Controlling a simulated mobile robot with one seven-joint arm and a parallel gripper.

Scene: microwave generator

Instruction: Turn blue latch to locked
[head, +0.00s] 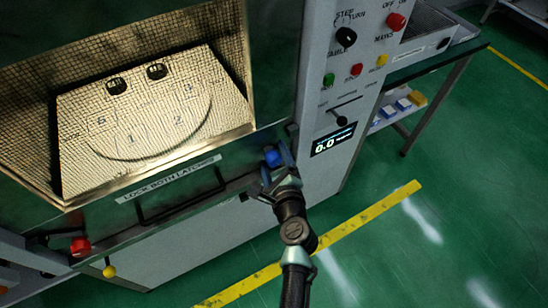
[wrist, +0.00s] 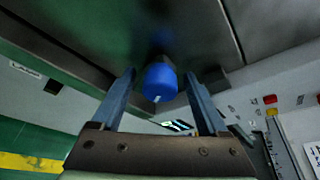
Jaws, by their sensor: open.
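The blue latch (head: 273,158) is a rounded blue knob at the right end of the microwave door's lower edge. In the wrist view the blue latch (wrist: 160,82) shows a small white mark and sits between the two fingers. My gripper (head: 277,170) is open, with one finger on each side of the latch. In the wrist view my gripper (wrist: 158,85) shows gaps between the latch and both fingers. The latch's base is partly hidden by the knob. A red latch (head: 80,246) is at the door's left end.
The door carries a label (head: 168,178) reading "lock both latches" and a dark handle bar (head: 181,196). A control panel with a display (head: 333,140) stands to the right of the latch. A yellow ball-ended lever (head: 109,271) is at lower left. Green floor lies open at right.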

